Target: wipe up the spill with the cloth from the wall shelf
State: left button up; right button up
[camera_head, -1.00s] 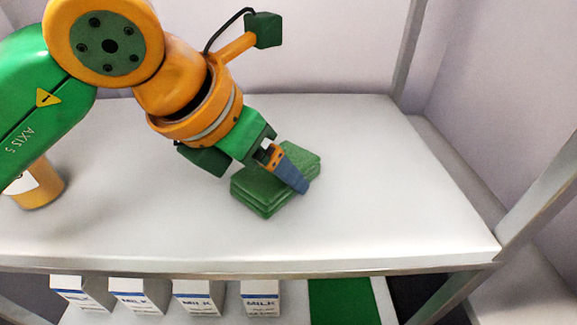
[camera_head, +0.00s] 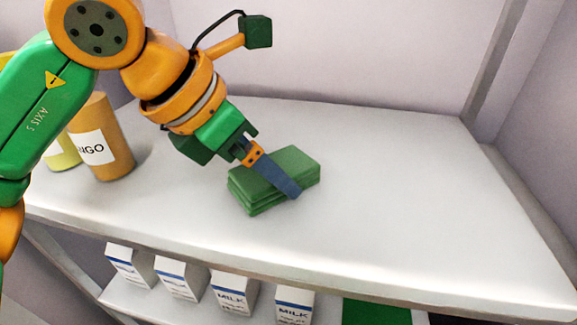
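The folded green cloth (camera_head: 298,163) is a thick stack of layers over the white wall shelf (camera_head: 400,220), left of its middle. My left gripper (camera_head: 275,175) reaches it from the upper left, one blue-grey finger lying across the cloth. The other finger is hidden. The cloth keeps its place against this finger while the shelf shifts behind it, so the gripper looks shut on it. I cannot tell whether the cloth is clear of the shelf surface. My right gripper and the spill are not in view.
An orange labelled canister (camera_head: 112,160) and a yellow one (camera_head: 62,153) stand at the shelf's left, behind my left arm. Several milk cartons (camera_head: 233,293) and a green item (camera_head: 375,312) stand on the level below. A metal post (camera_head: 494,60) rises at the back right. The shelf's right half is clear.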

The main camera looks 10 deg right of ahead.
pick_arm(q)
jog(key=shift+w+a, duration=0.2)
jog(key=shift+a, duration=0.4)
notch_tip(320, 180, up, 6)
jog(key=p, duration=0.5)
jog(key=shift+d+p, duration=0.1)
jog(key=shift+p, duration=0.25)
